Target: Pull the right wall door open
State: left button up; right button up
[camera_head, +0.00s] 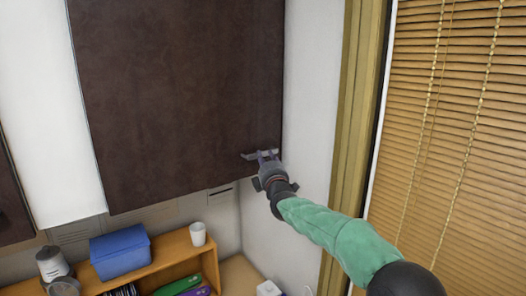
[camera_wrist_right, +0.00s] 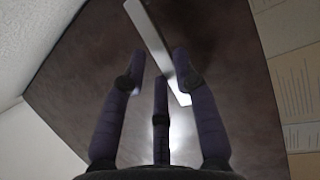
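The right wall door (camera_head: 180,90) is a dark brown cabinet panel high on the wall and looks closed. Its short metal handle (camera_head: 249,155) is near the lower right corner. My right gripper (camera_head: 267,154) is at the handle, reaching up from the lower right. In the right wrist view the door (camera_wrist_right: 215,45) fills the middle, and the silver handle bar (camera_wrist_right: 150,35) runs slantwise between the spread fingers of the gripper (camera_wrist_right: 160,66). The fingers look apart, with no clear grip on the bar; contact is hard to tell. My left gripper is out of view.
Below the door are a wooden shelf (camera_head: 172,247) with a blue box (camera_head: 120,252), a white cup (camera_head: 198,234) and a grey canister (camera_head: 52,262). A white side wall (camera_head: 310,90) and window blinds (camera_head: 460,130) are on the right. Another dark door (camera_head: 12,215) shows at far left.

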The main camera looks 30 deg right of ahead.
aim_at(263, 154)
jog(key=shift+p+x, duration=0.5)
jog(key=shift+x, duration=1.4)
jog(key=shift+f, duration=0.1)
grip_shut()
